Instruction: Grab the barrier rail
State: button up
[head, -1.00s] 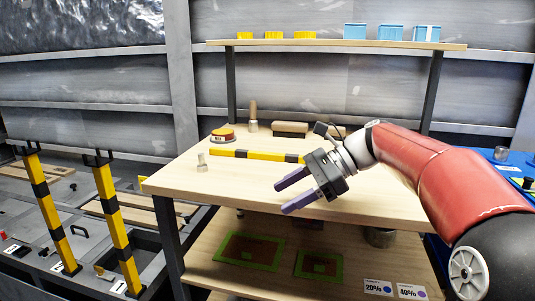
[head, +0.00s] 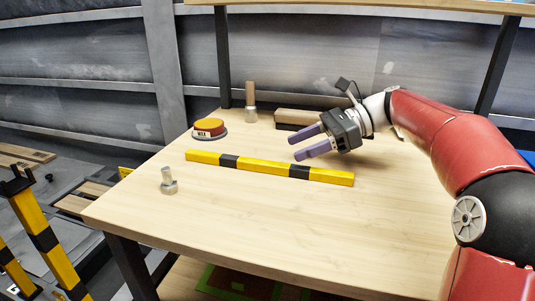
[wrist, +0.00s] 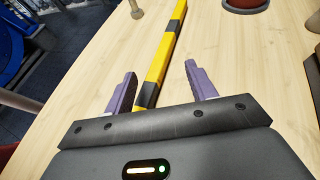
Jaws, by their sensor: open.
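The barrier rail (head: 265,167) is a yellow bar with black bands. It lies flat on the wooden table (head: 270,215). My gripper (head: 308,143) is open and empty, above the table near the right half of the rail. In the wrist view the rail (wrist: 162,50) runs away between the two purple fingers of my gripper (wrist: 160,84), nearer the left finger. Its near end is hidden behind the gripper body. No contact between fingers and rail shows.
A metal bolt-like part (head: 168,182) stands at the table's left front. A red and yellow button (head: 209,128), a brush-like tool (head: 250,103) and a brown block (head: 298,118) are at the back. Striped posts (head: 45,240) stand left of the table. The table's front is clear.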

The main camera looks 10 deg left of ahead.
aim_at(265, 162)
jog(key=shift+w+a+f, duration=0.1)
jog(key=shift+w+a, duration=0.05)
jog(key=shift+a, duration=0.05)
jog(key=b+x, duration=0.1)
jog(key=x, duration=0.6)
jog(key=shift+a+f, duration=0.15)
jog(key=shift+f, duration=0.05)
jog(key=c, duration=1.1)
